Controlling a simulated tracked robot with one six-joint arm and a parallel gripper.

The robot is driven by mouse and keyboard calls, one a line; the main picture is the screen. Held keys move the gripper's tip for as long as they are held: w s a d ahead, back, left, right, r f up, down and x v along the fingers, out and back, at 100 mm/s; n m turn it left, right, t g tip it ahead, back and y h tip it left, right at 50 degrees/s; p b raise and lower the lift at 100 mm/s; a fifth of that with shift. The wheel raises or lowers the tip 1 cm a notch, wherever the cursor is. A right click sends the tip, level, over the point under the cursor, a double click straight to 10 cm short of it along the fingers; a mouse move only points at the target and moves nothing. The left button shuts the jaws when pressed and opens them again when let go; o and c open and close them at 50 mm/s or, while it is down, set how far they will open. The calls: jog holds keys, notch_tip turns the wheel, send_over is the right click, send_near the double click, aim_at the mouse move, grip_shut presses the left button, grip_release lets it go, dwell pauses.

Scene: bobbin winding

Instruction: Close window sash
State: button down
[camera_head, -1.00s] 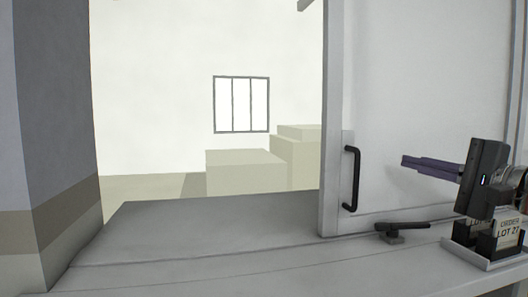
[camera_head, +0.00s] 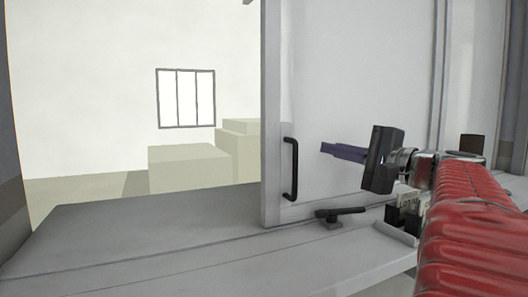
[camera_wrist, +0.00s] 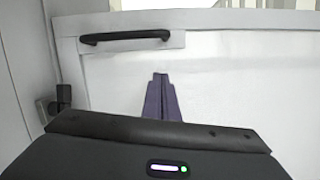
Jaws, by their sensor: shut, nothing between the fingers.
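The window sash (camera_head: 335,90) is a pale sliding panel standing at the right of the opening, with the opening to its left uncovered. Its black bar handle (camera_head: 291,168) is upright near the sash's left edge. The handle also shows in the wrist view (camera_wrist: 125,36), lying across the upper left. My gripper (camera_head: 323,148) has purple fingers, shut and empty, pointing left towards the handle and apart from it. In the wrist view my gripper (camera_wrist: 161,76) is below and right of the handle. A black latch lever (camera_head: 340,213) sits on the sill below the handle.
The grey sill (camera_head: 140,228) is clear on the left. A grey wall post (camera_head: 15,170) bounds the opening at the left. Pale blocks (camera_head: 188,168) and a barred window lie beyond the opening.

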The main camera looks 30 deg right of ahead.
aim_at(302, 143)
jog(key=w, duration=0.5)
jog(key=shift+w+a+r, duration=0.1)
jog(key=shift+a, duration=0.2)
jog(key=shift+w+a+r, duration=0.1)
jog(key=shift+a+r, duration=0.1)
jog(key=shift+a, duration=0.75)
jog(key=shift+w+a+r, duration=0.1)
jog(key=shift+a+r, duration=0.1)
jog(key=shift+a, duration=0.75)
